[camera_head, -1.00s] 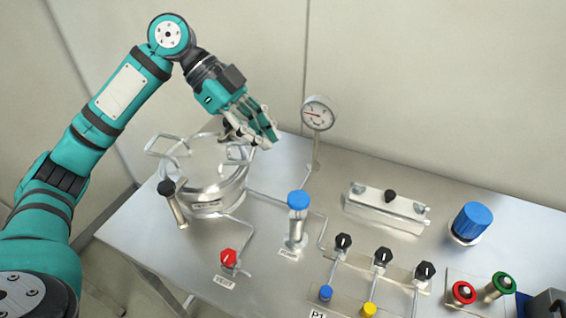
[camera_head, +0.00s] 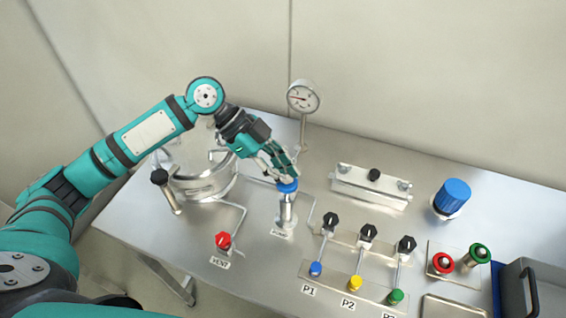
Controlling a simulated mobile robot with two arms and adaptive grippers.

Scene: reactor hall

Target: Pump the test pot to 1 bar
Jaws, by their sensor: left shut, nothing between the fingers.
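The test pot (camera_head: 207,188) is a round steel pot at the back left of the bench, partly hidden behind my left arm. A pipe links it to a gauge (camera_head: 303,97) on a stand, whose dial is too small to read surely. The hand pump (camera_head: 286,209) is an upright steel cylinder with a blue knob on top (camera_head: 287,186). My left gripper (camera_head: 286,176) is shut and empty, with its fingertips at or just above the blue knob; I cannot tell whether they touch. The red vent knob (camera_head: 222,240) sits left of the pump. My right gripper is not in view.
Black knobs (camera_head: 368,232) with coloured caps stand right of the pump. Further right are a steel block (camera_head: 369,187), a blue cap (camera_head: 452,197), red and green knobs (camera_head: 442,263) and a grey crate (camera_head: 510,285). A black-ended lever (camera_head: 160,177) stands beside the pot.

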